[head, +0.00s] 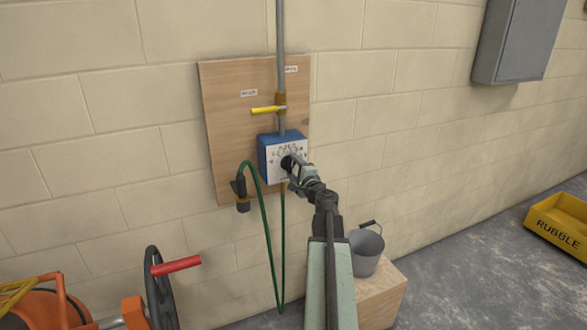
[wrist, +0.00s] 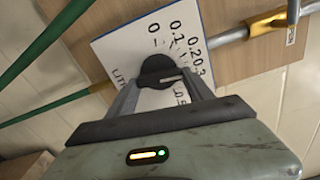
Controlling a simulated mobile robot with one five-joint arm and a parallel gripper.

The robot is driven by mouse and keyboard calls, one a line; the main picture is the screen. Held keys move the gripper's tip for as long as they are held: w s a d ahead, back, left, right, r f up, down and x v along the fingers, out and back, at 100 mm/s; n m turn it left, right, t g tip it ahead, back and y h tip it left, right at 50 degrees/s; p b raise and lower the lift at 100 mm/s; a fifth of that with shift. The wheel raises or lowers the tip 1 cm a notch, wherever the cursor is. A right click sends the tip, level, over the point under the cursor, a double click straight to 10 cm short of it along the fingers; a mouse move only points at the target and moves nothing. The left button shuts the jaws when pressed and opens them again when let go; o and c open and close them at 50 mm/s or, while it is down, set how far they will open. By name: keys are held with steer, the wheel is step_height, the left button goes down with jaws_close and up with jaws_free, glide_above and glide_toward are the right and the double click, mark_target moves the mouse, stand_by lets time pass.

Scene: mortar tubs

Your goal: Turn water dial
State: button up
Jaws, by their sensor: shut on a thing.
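The water dial (wrist: 160,72) is a round black knob with a light pointer line, set on a white plate (wrist: 112,50) printed with numbers. In the head view the dial (head: 288,162) sits on the front of a blue box (head: 264,153) on a wooden board (head: 232,110). My gripper (wrist: 160,85) is shut on the dial, one finger on each side. In the head view my gripper (head: 293,170) reaches the dial from the lower right and hides part of the plate.
A yellow lever (head: 265,110) is on the pipe (head: 281,50) above the box. A green hose (head: 268,240) hangs below. A grey bucket (head: 366,252) stands on a wooden block (head: 385,290). An orange machine with a black wheel (head: 160,290) is at lower left; a yellow rubble tub (head: 560,225) is right.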

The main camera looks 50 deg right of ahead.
steer(key=shift+f+m, duration=0.1)
steer(key=shift+m, duration=0.5)
steer(key=o, duration=1.4)
steer(key=shift+c, duration=0.2)
steer(key=shift+s, duration=0.15)
steer(key=v, duration=0.7)
steer(key=shift+s+a, duration=0.15)
steer(key=shift+s, duration=0.15)
